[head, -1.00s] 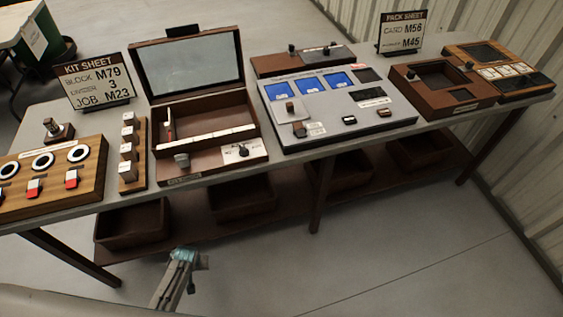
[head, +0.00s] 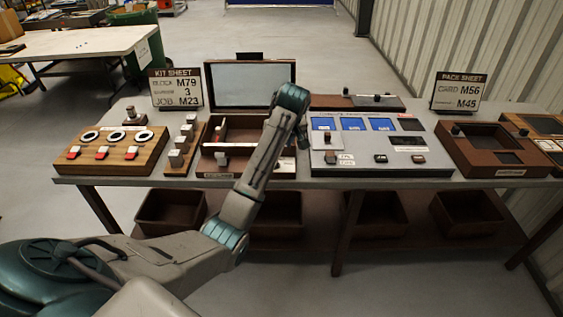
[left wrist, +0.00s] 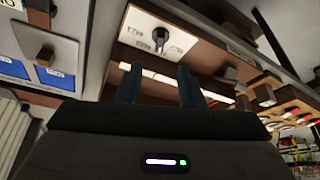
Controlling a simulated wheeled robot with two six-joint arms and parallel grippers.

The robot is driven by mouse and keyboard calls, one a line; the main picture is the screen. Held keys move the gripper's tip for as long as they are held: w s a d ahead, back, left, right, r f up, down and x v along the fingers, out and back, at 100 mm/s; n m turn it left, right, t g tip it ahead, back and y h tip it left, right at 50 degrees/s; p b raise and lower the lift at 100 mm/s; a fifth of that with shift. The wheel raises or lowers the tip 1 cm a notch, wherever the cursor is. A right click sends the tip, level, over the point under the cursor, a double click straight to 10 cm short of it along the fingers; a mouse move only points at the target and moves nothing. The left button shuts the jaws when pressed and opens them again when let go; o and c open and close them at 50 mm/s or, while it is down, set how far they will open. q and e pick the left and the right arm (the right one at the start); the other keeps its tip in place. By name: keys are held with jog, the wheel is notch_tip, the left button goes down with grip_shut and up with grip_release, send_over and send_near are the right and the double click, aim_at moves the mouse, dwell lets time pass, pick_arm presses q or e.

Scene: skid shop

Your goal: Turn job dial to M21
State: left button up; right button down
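The job dial (left wrist: 160,37) is a dark knob on a white plate (left wrist: 158,33) at the front of the brown lidded box (head: 208,168). Its setting is too small to read. In the head view my left arm hides the dial. In the left wrist view my left gripper (left wrist: 158,76) points toward the box, its two dark fingers apart with nothing between them. The dial lies beyond the fingertips, and I see no contact. The kit sheet (head: 176,88) reads block M79, a 3, and job M23. My right gripper is out of view.
Left of the box stand a wooden panel (head: 85,160) with red switches and a strip of grey blocks (head: 177,158). Right of it are a grey console (head: 375,168) with blue screens and a brown case (head: 477,158). The box's raised lid (head: 248,85) stands behind.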

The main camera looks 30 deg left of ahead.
pick_arm(q)
jog(key=p+x, duration=0.1)
jog(key=x, duration=0.9)
jog(key=shift+s+f, duration=0.1)
jog(key=shift+f, duration=0.2)
jog(key=shift+c, duration=0.2)
jog(key=shift+p, duration=0.3)
grip_shut()
